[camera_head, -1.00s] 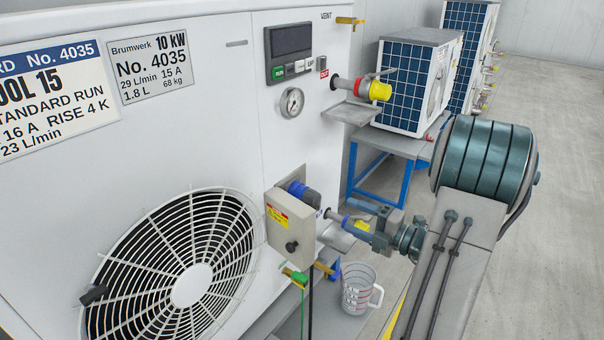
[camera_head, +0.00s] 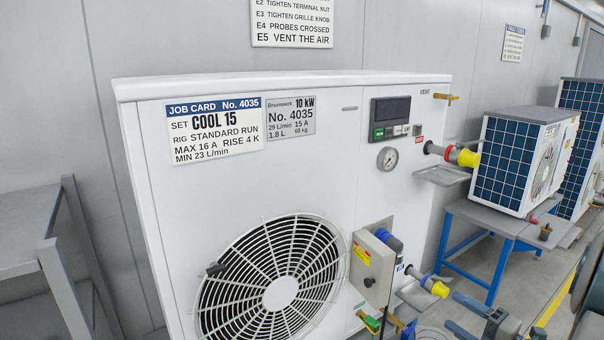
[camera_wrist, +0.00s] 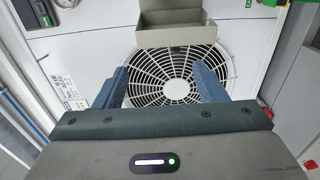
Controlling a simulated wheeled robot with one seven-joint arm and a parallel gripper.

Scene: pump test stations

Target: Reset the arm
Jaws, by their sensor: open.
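My gripper (camera_head: 452,309) is at the lower right of the head view, open and empty. Its two blue-grey fingers point left toward the white pump unit (camera_head: 225,190). A lower hose coupling with a yellow collar (camera_head: 436,287) sits just left of the fingertips, with no clear contact. In the wrist view my open gripper (camera_wrist: 162,82) has nothing between its fingers, and the fan grille (camera_wrist: 178,78) lies beyond them. Most of my arm is outside the head view.
A grey switch box (camera_head: 371,268) and small metal trays (camera_head: 440,175) project from the unit's front. An upper yellow coupling (camera_head: 466,157) points right. A clear jug (camera_head: 432,334) is cut off at the bottom edge. A blue-legged table (camera_head: 497,235) stands right; a grey shelf (camera_head: 28,232) stands left.

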